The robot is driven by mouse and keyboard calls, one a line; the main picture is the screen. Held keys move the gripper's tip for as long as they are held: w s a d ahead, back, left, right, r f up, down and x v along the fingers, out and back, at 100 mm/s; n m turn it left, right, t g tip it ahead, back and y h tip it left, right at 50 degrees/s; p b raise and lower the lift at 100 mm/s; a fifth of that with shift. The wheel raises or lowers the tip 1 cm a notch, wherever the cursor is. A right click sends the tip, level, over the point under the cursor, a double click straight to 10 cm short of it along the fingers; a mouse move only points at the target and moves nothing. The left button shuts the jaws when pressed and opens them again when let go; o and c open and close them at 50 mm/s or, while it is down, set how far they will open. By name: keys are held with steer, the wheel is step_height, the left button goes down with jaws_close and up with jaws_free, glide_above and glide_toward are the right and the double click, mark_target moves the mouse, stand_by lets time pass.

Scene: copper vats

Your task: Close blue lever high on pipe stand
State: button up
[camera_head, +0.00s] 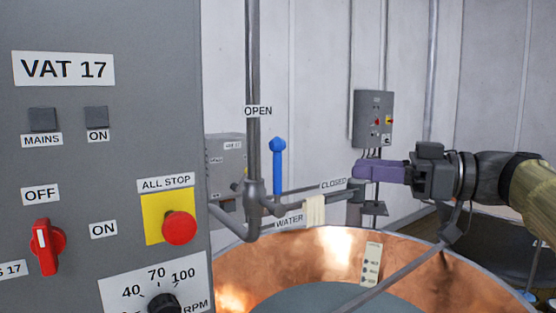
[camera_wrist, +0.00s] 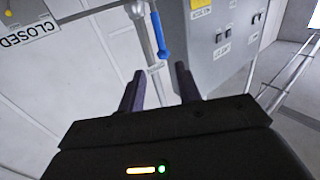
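The blue lever (camera_head: 277,165) stands upright on the pipe stand (camera_head: 253,120) in the head view, with its rounded end up. The OPEN label (camera_head: 258,111) is above and left of it; the CLOSED label (camera_head: 334,183) is to its right. My gripper (camera_head: 357,171) is right of the lever, pointing left, with a visible gap between them in the picture. In the wrist view the blue lever (camera_wrist: 160,38) lies beyond my gripper's fingertips (camera_wrist: 158,73). The two purple fingers are spread apart with nothing between them. The CLOSED label (camera_wrist: 28,27) shows upside down at the upper left.
A copper vat (camera_head: 340,250) stands below my arm, with a thin grey bar slanting across it. A large grey VAT 17 panel (camera_head: 105,130) fills the left. Grey pipes with a WATER label (camera_head: 289,220) run beneath the lever. A grey wall box (camera_head: 373,119) hangs behind.

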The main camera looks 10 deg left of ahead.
steer(key=p, duration=0.4)
glide_above(277, 204)
steer(key=shift+w+a, duration=0.15)
steer(key=shift+w, duration=0.3)
jaws_close()
